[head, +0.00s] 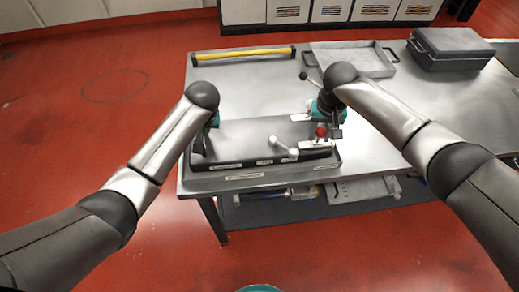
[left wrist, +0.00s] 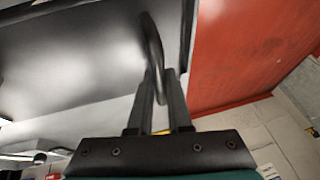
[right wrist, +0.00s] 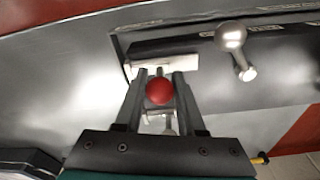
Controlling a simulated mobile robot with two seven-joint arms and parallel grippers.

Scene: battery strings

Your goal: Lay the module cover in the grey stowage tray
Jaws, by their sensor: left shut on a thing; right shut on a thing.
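The module cover appears to be the broad grey panel (head: 245,133) with dark edges at the front of the table; I cannot separate it clearly from the module beneath. My left gripper (head: 205,145) is at its left end, shut on a dark curved handle (left wrist: 153,45). My right gripper (head: 328,118) is at the right end, and its fingers (right wrist: 160,78) are shut around a red ball knob (right wrist: 159,91) by a white block (right wrist: 165,64). The grey stowage tray (head: 350,62) lies empty at the back of the table.
A silver ball-ended lever (head: 283,147) stands by the module's front edge. A black-knobbed lever (head: 304,76) rises behind my right gripper. A yellow bar (head: 245,55) lies along the back edge, and a dark case (head: 452,48) stands right of the tray.

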